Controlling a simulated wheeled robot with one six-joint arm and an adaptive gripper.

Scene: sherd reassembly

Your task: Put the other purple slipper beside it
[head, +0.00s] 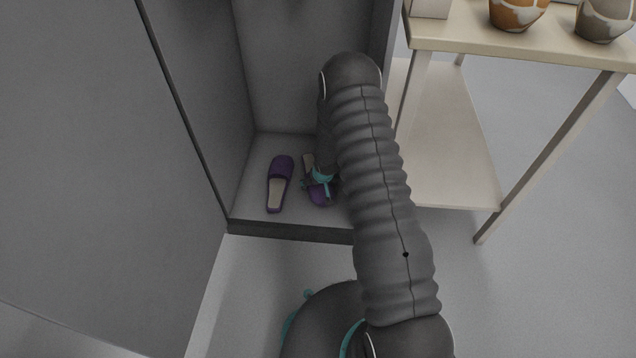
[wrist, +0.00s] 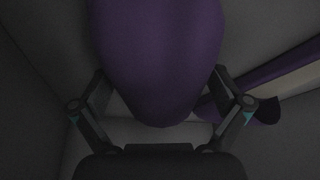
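One purple slipper (head: 280,168) with a beige insole lies on the cabinet floor, its toe to the back. The other purple slipper (head: 317,196) is just right of it, toe toward the front, partly covered by my gripper (head: 322,180). In the wrist view my gripper (wrist: 160,82) has its fingers against both sides of this slipper (wrist: 160,50), shut on it. The first slipper (wrist: 262,76) shows at the right edge of the wrist view. I cannot tell whether the held slipper touches the floor.
The grey cabinet encloses the slippers, with a raised front edge (head: 290,231) and a wall at the left (head: 190,60). A wooden table (head: 520,48) with patched pots (head: 518,14) stands close on the right. My arm hides the cabinet's right part.

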